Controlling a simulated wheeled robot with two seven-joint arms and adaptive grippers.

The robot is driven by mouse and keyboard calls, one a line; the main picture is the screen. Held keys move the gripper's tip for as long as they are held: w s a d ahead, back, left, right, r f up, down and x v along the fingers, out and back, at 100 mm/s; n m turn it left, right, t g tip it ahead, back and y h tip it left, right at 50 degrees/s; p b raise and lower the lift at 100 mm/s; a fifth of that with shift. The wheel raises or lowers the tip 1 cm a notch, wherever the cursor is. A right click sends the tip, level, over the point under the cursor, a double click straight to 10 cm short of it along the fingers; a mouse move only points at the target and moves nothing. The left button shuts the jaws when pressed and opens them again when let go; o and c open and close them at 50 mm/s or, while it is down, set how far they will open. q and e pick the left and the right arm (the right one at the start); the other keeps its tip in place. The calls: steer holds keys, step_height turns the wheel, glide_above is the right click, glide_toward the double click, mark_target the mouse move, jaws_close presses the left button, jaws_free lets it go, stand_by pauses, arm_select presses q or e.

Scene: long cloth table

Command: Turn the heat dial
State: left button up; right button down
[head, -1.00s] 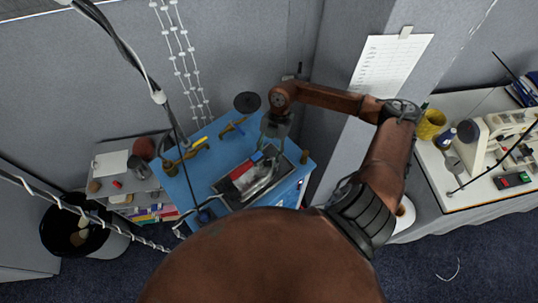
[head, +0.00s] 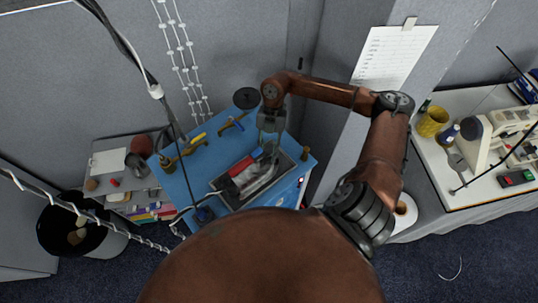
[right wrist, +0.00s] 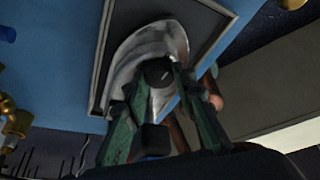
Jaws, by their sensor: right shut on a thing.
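A silver iron (right wrist: 135,60) lies in a dark-rimmed tray (right wrist: 222,30) on a blue surface. Its rounded metal end and a round black dial (right wrist: 158,72) with a pale mark show in the right wrist view. In the head view the iron (head: 262,178) has a red part on its left. My right gripper (right wrist: 159,82) is shut with its fingertips on both sides of the dial. In the head view the right gripper (head: 269,150) reaches down to the tray's far side, and its fingers hide the dial. My left gripper is not in view.
The blue worktop (head: 180,190) also carries brass fittings and yellow-handled tools at its back left, and a black disc (head: 246,98) behind. A grey shelf (head: 105,165) stands to the left. A white table (head: 470,190) with a sewing machine is at the right.

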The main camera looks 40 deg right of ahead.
steer(key=shift+w+n+b, duration=0.1)
steer(key=shift+n+b, duration=0.2)
steer(key=shift+n, duration=0.5)
steer(key=c, duration=1.6)
jaws_free()
steer(key=shift+a, duration=0.1)
steer(key=v, duration=1.2)
steer(key=shift+w, duration=0.15)
steer(key=shift+a, duration=0.1)
